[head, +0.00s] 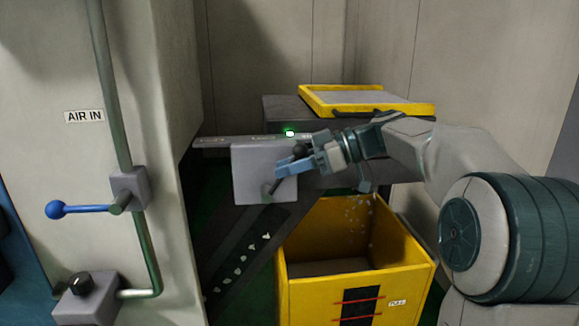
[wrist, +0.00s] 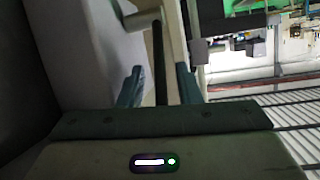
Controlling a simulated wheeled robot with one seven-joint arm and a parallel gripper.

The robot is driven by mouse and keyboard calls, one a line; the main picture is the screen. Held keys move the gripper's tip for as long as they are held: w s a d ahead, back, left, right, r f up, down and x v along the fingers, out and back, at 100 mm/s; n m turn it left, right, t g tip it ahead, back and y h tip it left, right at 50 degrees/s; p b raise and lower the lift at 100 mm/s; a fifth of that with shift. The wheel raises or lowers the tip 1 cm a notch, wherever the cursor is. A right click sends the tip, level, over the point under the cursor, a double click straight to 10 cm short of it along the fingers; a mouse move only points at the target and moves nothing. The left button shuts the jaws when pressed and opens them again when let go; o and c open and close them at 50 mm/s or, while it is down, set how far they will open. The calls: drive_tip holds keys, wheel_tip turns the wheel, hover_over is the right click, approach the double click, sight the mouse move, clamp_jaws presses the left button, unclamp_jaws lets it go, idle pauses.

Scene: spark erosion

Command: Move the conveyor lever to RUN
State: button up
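The conveyor lever is a thin dark rod whose lower end (head: 268,190) shows on the front of a grey box (head: 250,165); a dark round knob (head: 300,150) appears at its upper end. My gripper (head: 285,166) is in front of the box and hides the lever's middle. In the wrist view a black rod (wrist: 158,60), seemingly the lever, stands between the two fingers of my gripper (wrist: 158,85). A gap shows on each side of the rod, so the fingers are open around it. I see no readable RUN mark.
A green lamp (head: 290,133) glows on the strip above the box. A sloping conveyor (head: 240,255) carries pale chips below. Chips fall by a yellow bin (head: 410,270). A yellow-rimmed tray (head: 425,109) sits behind. At left are an AIR IN pipe and a blue-handled valve (head: 85,209).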

drive_tip(key=shift+d, duration=0.15)
drive_tip(key=p+v, duration=0.1)
drive_tip(key=v, duration=1.2)
drive_tip(key=shift+d, duration=0.3)
drive_tip(key=shift+s+r, duration=0.1)
drive_tip(key=shift+r, duration=0.05)
drive_tip(key=s+a+f+m+h+p, duration=0.6)
drive_tip(key=s+m+h+p, duration=0.1)
drive_tip(key=s+m, duration=0.2)
drive_tip(key=s+d+f+m+t+h+p, duration=0.1)
drive_tip(key=s+d+f+m+h+p, duration=0.1)
drive_tip(key=s, duration=0.5)
drive_tip(key=s+d+f+m+t+h+p, duration=0.1)
drive_tip(key=s+d+f+m+h+p, duration=0.2)
drive_tip(key=s, duration=0.4)
drive_tip(key=shift+d+f+m+h+p, duration=0.2)
drive_tip(key=shift+f+m+h+p, duration=0.55)
drive_tip(key=shift+m+h+p, duration=0.4)
